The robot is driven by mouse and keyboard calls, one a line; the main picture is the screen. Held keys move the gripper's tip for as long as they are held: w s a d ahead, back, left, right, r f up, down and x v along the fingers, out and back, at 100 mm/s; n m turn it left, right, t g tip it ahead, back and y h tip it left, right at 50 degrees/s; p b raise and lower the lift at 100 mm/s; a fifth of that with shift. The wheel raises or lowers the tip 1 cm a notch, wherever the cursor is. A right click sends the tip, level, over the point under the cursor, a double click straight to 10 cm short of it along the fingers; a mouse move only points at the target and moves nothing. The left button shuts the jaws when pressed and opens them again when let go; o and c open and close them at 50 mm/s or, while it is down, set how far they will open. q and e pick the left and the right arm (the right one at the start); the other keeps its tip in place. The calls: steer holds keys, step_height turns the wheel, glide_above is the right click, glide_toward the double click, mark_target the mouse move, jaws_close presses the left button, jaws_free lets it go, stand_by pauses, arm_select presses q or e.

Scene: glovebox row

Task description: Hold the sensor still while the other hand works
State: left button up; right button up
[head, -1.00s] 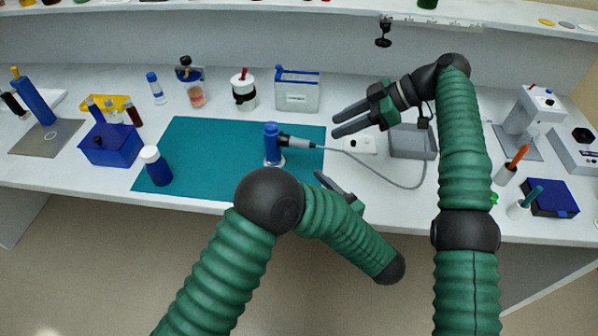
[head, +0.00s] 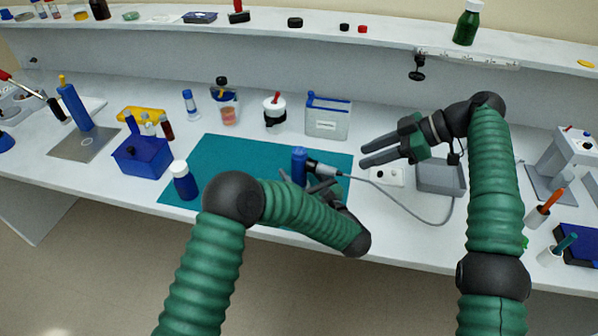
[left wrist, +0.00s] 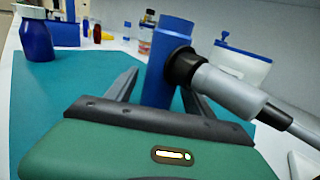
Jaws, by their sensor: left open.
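The sensor is a blue upright cylinder (head: 299,166) on the teal mat (head: 215,165); it also shows in the left wrist view (left wrist: 168,60). A dark-collared grey plug (head: 320,169) with a grey cable sits at its right side. My left gripper (head: 306,183) is open at the near side of the sensor. In the left wrist view its two fingers (left wrist: 160,90) point toward the cylinder, one on either side; contact cannot be told. The sensor's base is partly hidden. My right gripper (head: 364,151) is open and empty, right of the sensor and plug.
A white-capped blue bottle (head: 185,183) stands on the mat's left. A blue box (head: 143,158), a clear blue-trimmed container (head: 327,118) and a white jar (head: 274,110) stand behind. The cable runs past a white socket box (head: 386,176) and grey tray (head: 441,178). The mat's middle is clear.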

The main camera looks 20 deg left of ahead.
arm_select(q)
jaws_close()
stand_by(0.3)
stand_by(0.8)
